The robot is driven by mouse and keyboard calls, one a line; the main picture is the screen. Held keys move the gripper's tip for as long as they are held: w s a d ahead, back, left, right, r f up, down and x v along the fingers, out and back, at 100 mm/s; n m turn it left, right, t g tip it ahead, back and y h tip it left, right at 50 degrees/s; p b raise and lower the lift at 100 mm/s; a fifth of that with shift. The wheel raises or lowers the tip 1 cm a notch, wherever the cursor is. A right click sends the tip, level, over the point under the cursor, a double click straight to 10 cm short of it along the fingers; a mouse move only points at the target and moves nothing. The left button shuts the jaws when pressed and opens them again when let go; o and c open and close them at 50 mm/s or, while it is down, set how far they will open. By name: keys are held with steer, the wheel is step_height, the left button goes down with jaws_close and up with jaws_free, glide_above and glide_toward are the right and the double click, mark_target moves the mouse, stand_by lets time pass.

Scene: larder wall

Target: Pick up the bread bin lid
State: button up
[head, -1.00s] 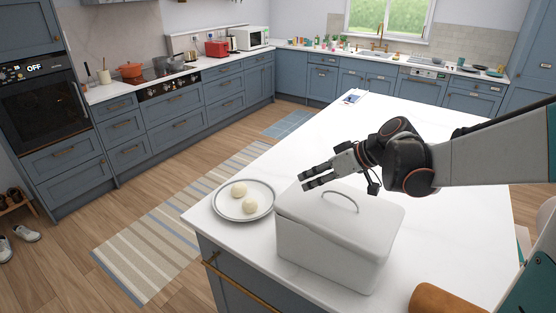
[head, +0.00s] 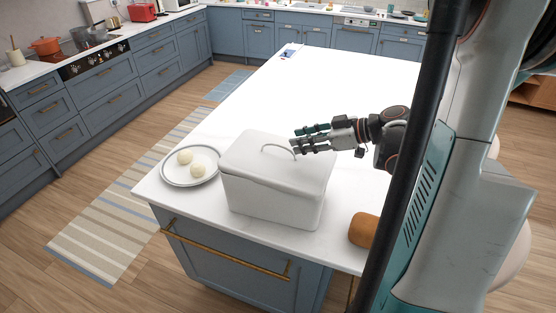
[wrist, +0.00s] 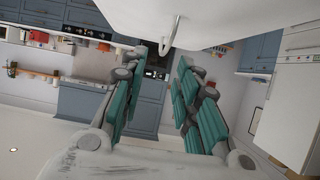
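The bread bin (head: 265,205) is a pale grey box on the white island top. Its lid (head: 250,158) is on, with a thin arched handle (head: 272,147) on top. In the wrist view the lid (wrist: 215,18) fills the top edge, and the handle (wrist: 172,42) hangs into the picture, in line with the gap between the fingers. My gripper (head: 295,141) is open and empty, its fingertips close to the handle's right end. The wrist view also shows the parted teal-padded fingers (wrist: 162,58). Whether they touch the handle I cannot tell.
A plate (head: 166,180) with two pale round buns stands left of the bin. A brown loaf (head: 362,230) lies to the right near the island's front edge. The island top (head: 330,80) behind is mostly clear. A striped rug (head: 120,205) lies on the floor.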

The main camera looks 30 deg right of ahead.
mark_target(278, 153)
steer(key=b+x, duration=0.1)
steer(key=x, duration=0.7)
steer(key=shift+w+a+f, duration=0.1)
steer(key=shift+a, duration=0.2)
jaws_close()
